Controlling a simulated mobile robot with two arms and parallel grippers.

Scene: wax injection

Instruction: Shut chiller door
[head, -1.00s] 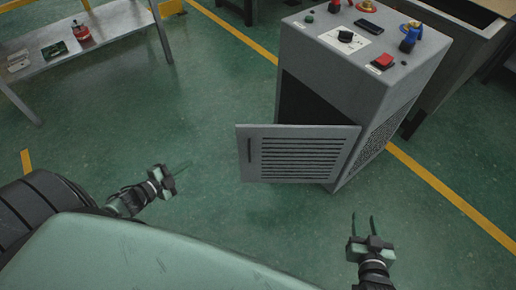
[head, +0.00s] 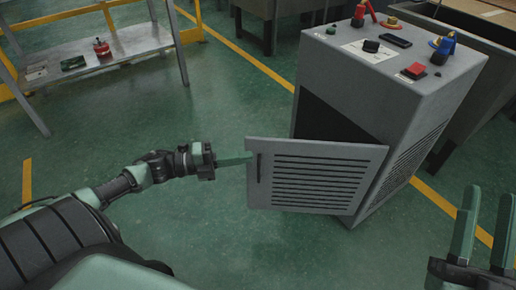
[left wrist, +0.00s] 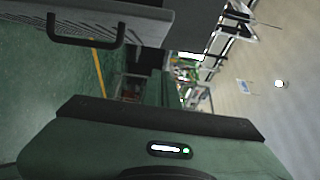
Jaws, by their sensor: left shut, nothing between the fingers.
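The grey chiller (head: 375,85) stands right of centre in the head view. Its slatted door (head: 315,178) hangs open toward me and to the left, with a dark gap behind it. The door also shows at the upper left of the left wrist view (left wrist: 150,14), with its black handle (left wrist: 86,42). My left gripper (head: 248,159) is shut and empty, its fingertips at the door's left edge near the handle; I cannot tell whether they touch. My right gripper (head: 482,225) is open and empty at the lower right, apart from the chiller.
The chiller's top holds a red button (head: 414,70), a black knob, a dark phone-like item (head: 395,40) and red and blue valves. A metal shelf (head: 130,45) stands at the upper left. A dark-framed table is behind the chiller. The green floor left of the door is clear.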

